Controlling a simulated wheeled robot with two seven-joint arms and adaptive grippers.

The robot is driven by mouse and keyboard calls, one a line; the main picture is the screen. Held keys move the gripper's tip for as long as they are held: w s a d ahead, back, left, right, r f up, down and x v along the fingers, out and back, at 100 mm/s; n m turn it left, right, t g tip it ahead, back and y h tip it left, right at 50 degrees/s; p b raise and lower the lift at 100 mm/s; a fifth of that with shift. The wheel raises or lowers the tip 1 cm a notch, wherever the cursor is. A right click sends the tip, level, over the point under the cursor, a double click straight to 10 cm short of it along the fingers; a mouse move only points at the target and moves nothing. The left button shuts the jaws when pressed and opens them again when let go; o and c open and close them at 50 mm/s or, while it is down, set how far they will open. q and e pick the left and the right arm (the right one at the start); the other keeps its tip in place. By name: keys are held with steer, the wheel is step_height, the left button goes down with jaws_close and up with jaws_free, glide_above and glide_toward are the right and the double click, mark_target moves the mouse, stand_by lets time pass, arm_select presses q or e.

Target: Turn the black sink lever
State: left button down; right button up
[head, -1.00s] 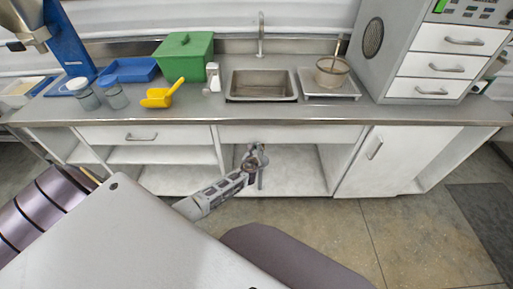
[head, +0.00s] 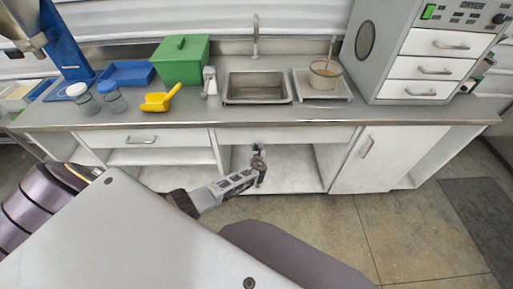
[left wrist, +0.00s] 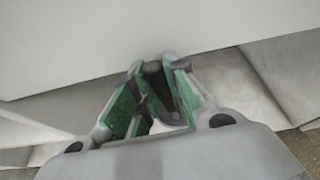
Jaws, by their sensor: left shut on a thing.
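In the head view, my left gripper (head: 258,152) is at the front of the open cabinet bay below the sink (head: 257,87). The left wrist view shows its two green-padded fingers (left wrist: 158,75) closed around a dark piece, the black sink lever (left wrist: 157,82), just below a white panel. The fingers hide much of the lever, and its angle is hard to tell. In the head view the lever is too small to make out apart from the gripper. A thin metal tap (head: 255,38) stands behind the sink. My right gripper is not in view.
On the counter (head: 190,108) stand a green box (head: 181,64), a yellow scoop (head: 160,101), a white dispenser (head: 209,84), jars and a blue tray. Right of the sink are a pot on a tray (head: 322,92) and a drawer unit (head: 436,68). The floor in front is clear.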

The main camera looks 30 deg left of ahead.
arm_select(q)
steer(key=shift+d+f+m, duration=0.1)
steer(key=shift+d+m, duration=0.15)
steer(key=shift+m, duration=0.05)
stand_by(0.4)
steer(key=c, duration=1.4)
jaws_free()
steer(key=shift+w, duration=0.1)
steer(key=shift+v, duration=6)
